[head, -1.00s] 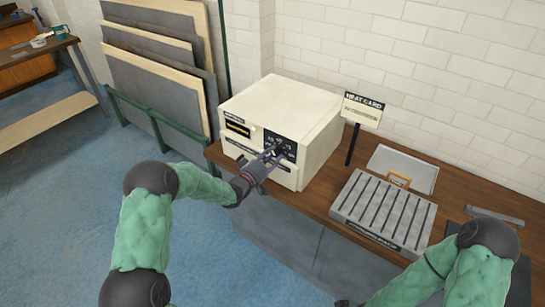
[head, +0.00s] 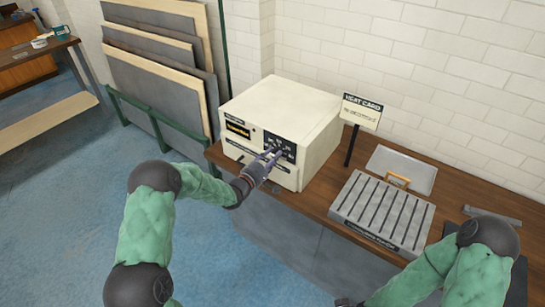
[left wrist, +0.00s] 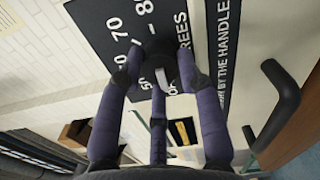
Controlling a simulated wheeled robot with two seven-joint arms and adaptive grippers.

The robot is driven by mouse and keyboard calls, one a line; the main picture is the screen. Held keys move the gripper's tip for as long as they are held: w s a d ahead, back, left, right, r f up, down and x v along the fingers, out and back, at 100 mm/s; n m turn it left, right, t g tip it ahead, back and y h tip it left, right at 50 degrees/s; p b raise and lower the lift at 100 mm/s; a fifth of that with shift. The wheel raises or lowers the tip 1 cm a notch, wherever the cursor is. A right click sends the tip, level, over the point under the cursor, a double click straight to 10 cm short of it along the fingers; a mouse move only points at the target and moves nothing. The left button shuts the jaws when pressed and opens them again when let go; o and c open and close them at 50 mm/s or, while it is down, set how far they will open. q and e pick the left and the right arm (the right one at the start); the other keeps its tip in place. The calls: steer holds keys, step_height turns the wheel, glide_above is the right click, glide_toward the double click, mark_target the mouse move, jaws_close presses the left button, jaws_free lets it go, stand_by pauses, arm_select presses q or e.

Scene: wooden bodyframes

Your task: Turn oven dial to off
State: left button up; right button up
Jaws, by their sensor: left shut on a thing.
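The cream oven (head: 285,105) stands on the wooden bench, with a black dial panel (head: 288,148) on the right part of its front. My left gripper (head: 270,156) is at this panel. In the left wrist view its purple fingers (left wrist: 158,75) are shut around the dark round dial (left wrist: 160,55). A pale mark shows on the dial. Printed numbers, among them 70, show on the panel beside it; other lettering is cut off or covered. The dial's exact setting is hard to read. Only a dark bit of my right gripper (head: 346,302) shows at the bottom edge.
A black door handle (left wrist: 280,105) lies close to the fingers in the left wrist view. A sign reading "HEAT CARD" (head: 361,112) stands right of the oven. A grey slotted block (head: 382,212) and a tray (head: 402,168) lie on the bench (head: 310,205). Sheets in a green rack stand left.

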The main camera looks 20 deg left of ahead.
arm_select(q)
steer(key=shift+w+a+r+n, duration=0.2)
steer(key=shift+a+r+n, duration=0.2)
steer(key=shift+n, duration=0.3)
steer(key=shift+a+f, duration=0.1)
steer(key=shift+f, duration=0.05)
steer(key=o, duration=1.1)
steer(key=shift+o, duration=0.2)
steer(key=shift+f, duration=0.25)
steer(key=shift+s+d+f, duration=0.1)
steer(key=shift+d, duration=0.1)
